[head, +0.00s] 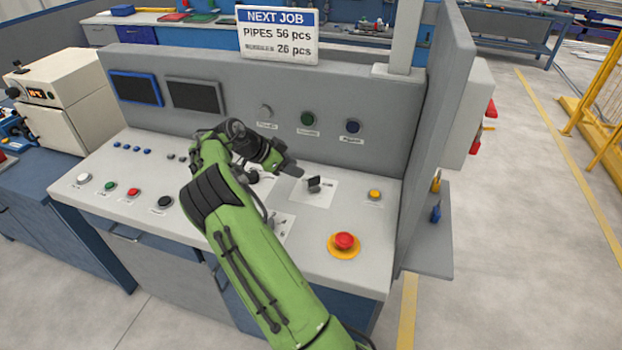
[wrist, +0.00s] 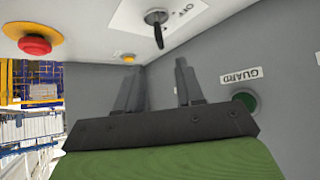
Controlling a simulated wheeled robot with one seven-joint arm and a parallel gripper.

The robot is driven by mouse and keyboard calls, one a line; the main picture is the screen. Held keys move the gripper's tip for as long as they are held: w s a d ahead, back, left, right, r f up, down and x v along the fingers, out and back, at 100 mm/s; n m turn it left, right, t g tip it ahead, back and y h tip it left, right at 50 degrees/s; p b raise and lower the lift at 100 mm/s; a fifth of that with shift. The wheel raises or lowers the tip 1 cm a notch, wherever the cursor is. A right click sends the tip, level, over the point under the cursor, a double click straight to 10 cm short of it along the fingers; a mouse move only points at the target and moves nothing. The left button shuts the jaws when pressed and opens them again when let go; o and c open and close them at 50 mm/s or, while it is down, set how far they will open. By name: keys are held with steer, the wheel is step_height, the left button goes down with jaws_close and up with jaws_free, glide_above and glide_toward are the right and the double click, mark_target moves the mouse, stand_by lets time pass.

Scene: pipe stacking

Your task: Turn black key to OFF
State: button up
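The black key (head: 314,184) stands in a switch on a white plate on the sloping console, right of my gripper (head: 292,170). In the wrist view the black key (wrist: 157,30) shows near the top centre, in a round metal lock beside the printed word OFF. My gripper also shows in the wrist view (wrist: 159,66), with its two grey fingers spread apart and nothing between them. The key lies beyond the fingertips, not between the fingers. The rest of the plate's lettering is cut off by the picture's edge.
A red emergency button (head: 344,241) on a yellow base sits near the console's front right. A yellow button (head: 375,194) is right of the key. The upright back panel (head: 240,95) carries white, green and blue buttons, and a side wall (head: 425,130) bounds the right.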

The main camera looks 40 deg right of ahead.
mark_target(314, 177)
steer(key=b+x, duration=0.1)
steer(key=x, duration=0.9)
steer(key=shift+d+f, duration=0.1)
jaws_close()
